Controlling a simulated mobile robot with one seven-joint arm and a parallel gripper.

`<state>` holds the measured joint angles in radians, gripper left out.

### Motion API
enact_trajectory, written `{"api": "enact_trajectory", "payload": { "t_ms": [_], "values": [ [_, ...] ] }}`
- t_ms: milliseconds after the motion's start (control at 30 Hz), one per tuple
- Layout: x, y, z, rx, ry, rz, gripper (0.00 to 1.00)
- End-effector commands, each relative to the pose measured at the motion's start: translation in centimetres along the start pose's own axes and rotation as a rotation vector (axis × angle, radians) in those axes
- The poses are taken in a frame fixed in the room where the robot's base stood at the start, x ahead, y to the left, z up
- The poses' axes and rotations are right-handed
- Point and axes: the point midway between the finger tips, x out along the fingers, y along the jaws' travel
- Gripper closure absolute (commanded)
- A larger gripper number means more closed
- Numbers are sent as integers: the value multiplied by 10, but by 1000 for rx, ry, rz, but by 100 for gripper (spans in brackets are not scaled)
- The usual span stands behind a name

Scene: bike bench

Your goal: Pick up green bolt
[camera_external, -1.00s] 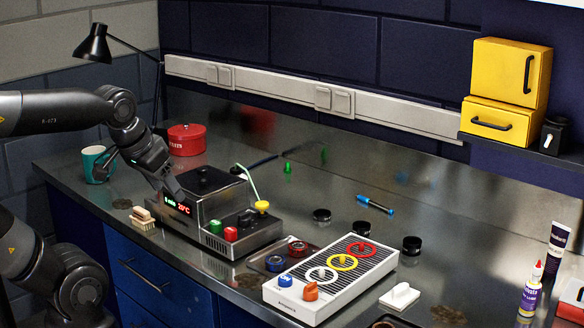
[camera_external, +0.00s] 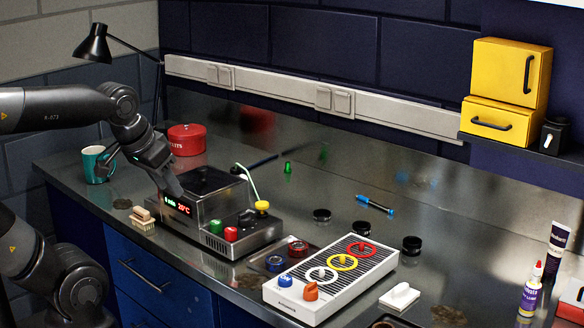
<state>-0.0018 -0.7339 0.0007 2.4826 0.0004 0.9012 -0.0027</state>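A small green piece (camera_external: 288,168), which looks like the green bolt, stands upright on the metal bench behind the heated machine, near the back panel. A fainter green shape on the panel looks like its reflection. My gripper (camera_external: 174,188) points down at the left side of the grey machine (camera_external: 262,236), beside its red display. It is well to the left of the green piece. The fingers are dark and small here, so I cannot tell whether they are open, shut or holding anything.
The machine carries green, red and yellow knobs. A white box with coloured rings (camera_external: 318,300) stands in front of it. A teal mug (camera_external: 97,165), red tin (camera_external: 187,139) and brush (camera_external: 142,217) are at left. A blue marker (camera_external: 375,204) lies right of the green piece.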

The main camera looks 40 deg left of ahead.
Motion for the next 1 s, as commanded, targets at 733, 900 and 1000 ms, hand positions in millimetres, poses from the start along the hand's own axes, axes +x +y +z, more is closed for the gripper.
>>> {"api": "enact_trajectory", "payload": {
  "t_ms": [733, 900, 1000],
  "values": [
    [47, -53, -249, -176, -50, -58, 61],
    [82, -72, -300, -217, -60, -78, 61],
    [106, -85, -327, -241, -66, -90, 61]
  ]
}}
